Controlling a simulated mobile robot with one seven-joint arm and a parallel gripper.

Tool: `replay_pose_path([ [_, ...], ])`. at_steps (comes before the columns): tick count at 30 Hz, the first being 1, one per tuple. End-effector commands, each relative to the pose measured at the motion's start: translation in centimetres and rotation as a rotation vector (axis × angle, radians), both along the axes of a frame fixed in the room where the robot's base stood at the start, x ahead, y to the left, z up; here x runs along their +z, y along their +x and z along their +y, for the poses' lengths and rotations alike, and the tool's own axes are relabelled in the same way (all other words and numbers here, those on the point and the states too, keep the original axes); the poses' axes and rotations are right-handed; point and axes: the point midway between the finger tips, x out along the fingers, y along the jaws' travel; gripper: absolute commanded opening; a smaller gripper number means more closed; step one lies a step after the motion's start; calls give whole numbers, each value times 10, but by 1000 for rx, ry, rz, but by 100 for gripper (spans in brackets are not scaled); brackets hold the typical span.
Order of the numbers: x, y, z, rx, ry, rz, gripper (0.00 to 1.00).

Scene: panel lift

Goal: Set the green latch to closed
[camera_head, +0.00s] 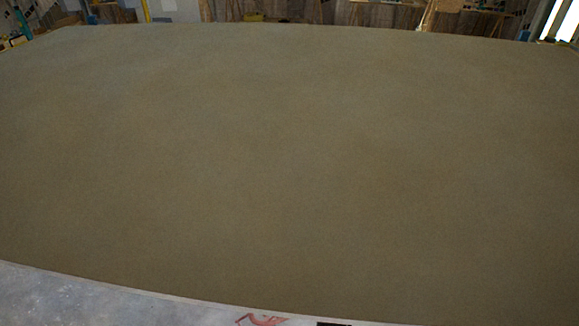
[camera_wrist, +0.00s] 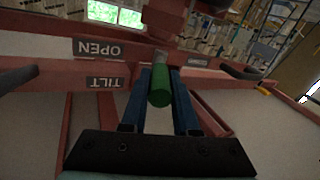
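In the wrist view the green latch (camera_wrist: 160,87) shows as a short green cylinder handle on a dark red frame. My gripper (camera_wrist: 161,80) has its two blue fingers on either side of this handle. Both fingers look flush against it, so the gripper appears shut on it. A plate reading OPEN (camera_wrist: 97,49), upside down, is left of the handle, with a TILT plate (camera_wrist: 104,82) below it. Another small plate (camera_wrist: 197,62) is at the right, its text too blurred to read. The head view shows neither latch nor gripper.
Dark rounded handles stick out at the left (camera_wrist: 18,78) and right (camera_wrist: 240,71) of the wrist view. In the head view a large brown panel (camera_head: 300,150) fills most of the picture, with a pale grey floor (camera_head: 70,300) at the near edge and shelving behind.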

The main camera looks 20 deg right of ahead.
Motion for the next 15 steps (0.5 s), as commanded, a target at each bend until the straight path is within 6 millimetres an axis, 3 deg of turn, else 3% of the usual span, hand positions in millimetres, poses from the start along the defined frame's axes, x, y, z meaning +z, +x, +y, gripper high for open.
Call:
replay_pose_path([
  [1, 0, 0, 0, 0, 0, 0, 11],
  [3, 0, 0, 0, 0, 0, 0, 0],
  [15, 0, 0, 0, 0, 0, 1, 0],
])
